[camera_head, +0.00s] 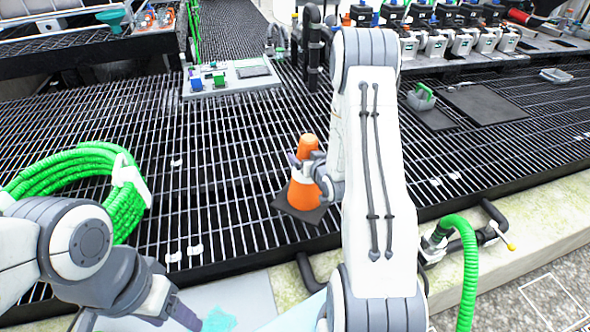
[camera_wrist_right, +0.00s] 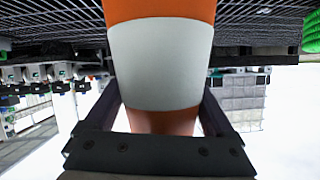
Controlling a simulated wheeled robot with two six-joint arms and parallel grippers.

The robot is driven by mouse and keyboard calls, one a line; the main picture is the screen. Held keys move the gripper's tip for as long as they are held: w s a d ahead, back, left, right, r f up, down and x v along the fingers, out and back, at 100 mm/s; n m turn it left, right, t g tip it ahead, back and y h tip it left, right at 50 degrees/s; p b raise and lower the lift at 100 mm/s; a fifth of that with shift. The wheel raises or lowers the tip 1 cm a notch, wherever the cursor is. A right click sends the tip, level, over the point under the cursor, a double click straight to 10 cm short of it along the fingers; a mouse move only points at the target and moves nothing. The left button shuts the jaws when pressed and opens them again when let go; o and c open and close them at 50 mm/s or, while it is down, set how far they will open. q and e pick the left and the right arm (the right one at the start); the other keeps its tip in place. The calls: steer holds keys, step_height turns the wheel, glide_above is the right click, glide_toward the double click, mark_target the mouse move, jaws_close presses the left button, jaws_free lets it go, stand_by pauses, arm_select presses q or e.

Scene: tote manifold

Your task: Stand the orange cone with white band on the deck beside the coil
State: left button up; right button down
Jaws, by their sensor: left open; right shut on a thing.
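The orange cone with white band (camera_head: 304,196) is upright in the head view, its dark square base over the grating deck (camera_head: 215,215). I cannot tell whether the base touches the deck. My right gripper (camera_head: 318,172) is shut on the cone, partly hidden behind my right arm. In the right wrist view the cone's white band (camera_wrist_right: 160,62) fills the middle, between the dark fingers. The green coil (camera_head: 125,208) lies at the left of the deck, apart from the cone. My left gripper (camera_head: 188,318) is open at the bottom edge, near a cyan item (camera_head: 219,320).
Free grating lies between coil and cone, with a few small white clips. A pale board with small blocks (camera_head: 233,78) and black pipes (camera_head: 313,50) stand behind. A green hose (camera_head: 467,270) rises at the right front edge. A dark plate (camera_head: 485,105) lies at the right.

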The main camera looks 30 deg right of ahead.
steer(key=w+f, duration=0.1)
steer(key=f, duration=0.1)
steer(key=w+f, duration=0.1)
steer(key=f, duration=0.1)
steer(key=w+a+f+b, duration=0.1)
steer(key=f, duration=0.1)
jaws_free()
steer(key=shift+s, duration=0.1)
